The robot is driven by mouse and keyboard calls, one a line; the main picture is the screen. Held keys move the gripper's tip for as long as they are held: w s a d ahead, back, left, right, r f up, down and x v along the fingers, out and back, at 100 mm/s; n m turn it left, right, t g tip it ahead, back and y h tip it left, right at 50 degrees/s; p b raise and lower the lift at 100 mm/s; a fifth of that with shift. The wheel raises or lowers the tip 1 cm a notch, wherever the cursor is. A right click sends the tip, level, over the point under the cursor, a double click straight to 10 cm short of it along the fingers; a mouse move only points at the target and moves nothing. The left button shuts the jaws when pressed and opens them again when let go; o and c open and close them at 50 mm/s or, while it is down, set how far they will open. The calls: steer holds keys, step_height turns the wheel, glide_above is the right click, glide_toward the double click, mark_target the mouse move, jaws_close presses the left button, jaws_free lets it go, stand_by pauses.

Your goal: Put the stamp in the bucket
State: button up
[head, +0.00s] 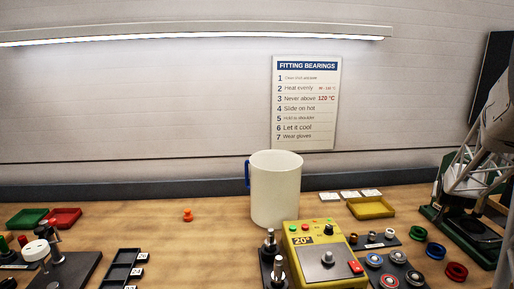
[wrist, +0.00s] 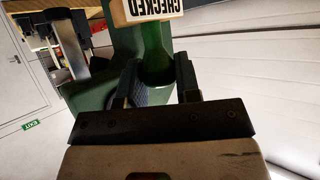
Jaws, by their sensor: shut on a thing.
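The stamp (wrist: 153,52) shows in the wrist view, with a green handle and a pale wooden block lettered "CHECKED". My gripper (wrist: 158,78) is shut on the green handle, with one dark finger on each side. The block lies beyond the fingertips, partly cut off by the top edge. The bucket (head: 275,192) is a tall white vessel with a blue handle on its left, upright on the wooden bench in the head view. Its inside is hidden. I cannot make out my gripper or the stamp in the head view.
A yellow control box (head: 325,255) and a dark stand with metal pins (head: 271,262) stand close in front of the bucket. A yellow tray (head: 371,208) lies to its right. A small orange piece (head: 188,215) is to its left, with clear bench (head: 215,240) around it.

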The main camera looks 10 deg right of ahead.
steer(key=shift+s+d+f, duration=0.2)
steer(key=shift+s+d, duration=0.15)
steer(key=shift+d, duration=0.15)
steer(key=shift+r, duration=0.15)
step_height(320, 180, up, 5)
steer(key=shift+w+a, duration=0.1)
steer(key=shift+a, duration=0.05)
steer(key=w+a+r+n+t+y, duration=0.15)
steer(key=a+n+y, duration=0.25)
steer(key=a, duration=1.9)
steer(key=w+a+r+n+t+y, duration=0.1)
steer(key=w+a+n+y, duration=0.2)
steer(key=a, duration=1.9)
steer(key=s+a+f+n+g+y, duration=0.1)
steer(key=s+a+n+y, duration=0.2)
steer(key=s+a, duration=0.65)
steer(key=s+a+f+n+g+y, duration=0.1)
steer(key=s+a+n+y, duration=0.35)
steer(key=a, duration=0.75)
steer(key=s+a+f+n+g+y, duration=0.1)
steer(key=s+a, duration=0.9)
steer(key=a, duration=0.1)
step_height(320, 180, down, 11)
steer(key=shift+w, duration=0.25)
